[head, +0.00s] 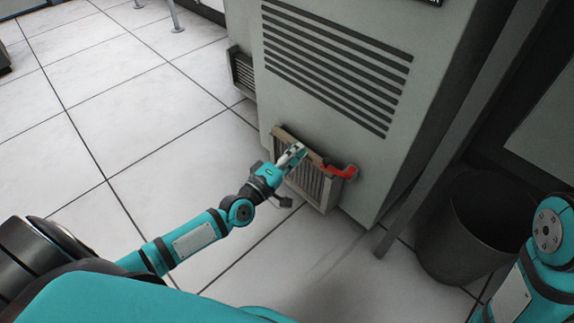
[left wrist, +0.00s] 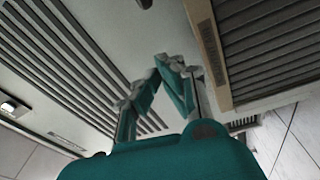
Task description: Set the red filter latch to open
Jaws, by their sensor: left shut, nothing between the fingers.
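The red filter latch (head: 342,170) sits at the right upper side of the filter frame (head: 315,187), low on the front of a grey cabinet. Its handle points right and ends in a small upturned tip. My left gripper (head: 298,151) is in front of the top of the filter frame, to the left of the latch. Its fingers are shut and empty. In the left wrist view my left gripper (left wrist: 167,65) is against the grey cabinet face, with the filter frame (left wrist: 208,55) to its right; the red latch does not show there. My right gripper is out of view.
The grey cabinet (head: 290,101) has a slotted vent (head: 335,65) above the filter. A dark bin (head: 465,225) stands to the right, past a grey post (head: 405,190). A second grille (head: 243,72) is on the cabinet's left side.

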